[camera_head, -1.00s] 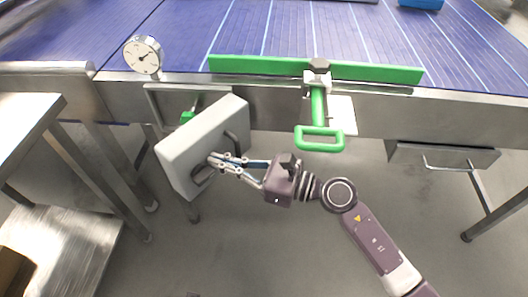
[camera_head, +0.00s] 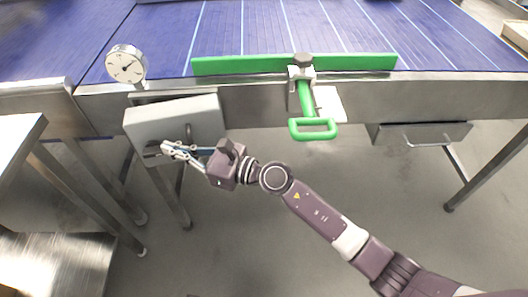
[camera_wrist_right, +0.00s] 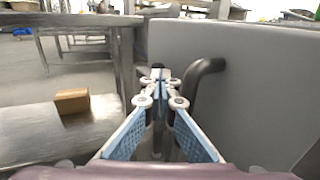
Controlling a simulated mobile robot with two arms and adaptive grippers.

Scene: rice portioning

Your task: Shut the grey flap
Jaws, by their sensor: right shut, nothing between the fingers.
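The grey flap (camera_head: 200,112) hangs at the front of the conveyor frame, below the dial gauge. It stands nearly flat against the frame, and its box opening is covered from view. My right gripper (camera_head: 164,148) is shut and empty, with its fingertips at the flap's lower left part, beside the dark handle. In the right wrist view the shut fingers (camera_wrist_right: 158,76) point forward along the grey flap (camera_wrist_right: 265,85), with the dark curved handle (camera_wrist_right: 198,85) just right of them. I cannot tell whether they touch. My left gripper is not in view.
A green bar (camera_head: 240,64) with a green handle (camera_head: 312,130) sits on the conveyor edge to the right. A dial gauge (camera_head: 126,64) stands above the flap. A steel table (camera_head: 18,130) is at the left. Floor below the conveyor is clear.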

